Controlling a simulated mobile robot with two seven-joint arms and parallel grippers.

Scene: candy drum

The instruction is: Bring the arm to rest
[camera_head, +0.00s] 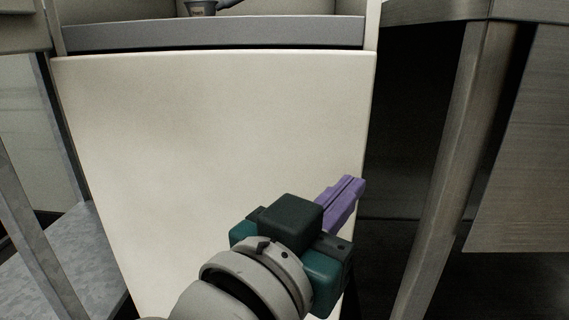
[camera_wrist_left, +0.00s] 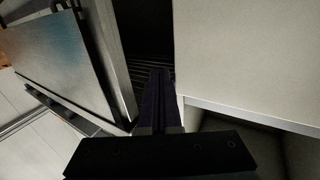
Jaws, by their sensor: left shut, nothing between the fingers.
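My left gripper (camera_head: 357,184) shows at the lower middle of the head view, with purple fingers and a teal and dark body. Its fingers are together with nothing between them. It is in front of the lower right part of a cream panel (camera_head: 215,150). In the left wrist view the closed fingers (camera_wrist_left: 158,75) point toward a dark gap between the panel and a metal cabinet. My right gripper is in neither view.
A grey shelf edge (camera_head: 215,33) runs above the panel, with a small dark pot (camera_head: 201,7) on it. A metal leg (camera_head: 447,160) and a grey cabinet panel (camera_head: 525,140) stand at the right. A dark recess (camera_head: 405,130) lies between them and the cream panel.

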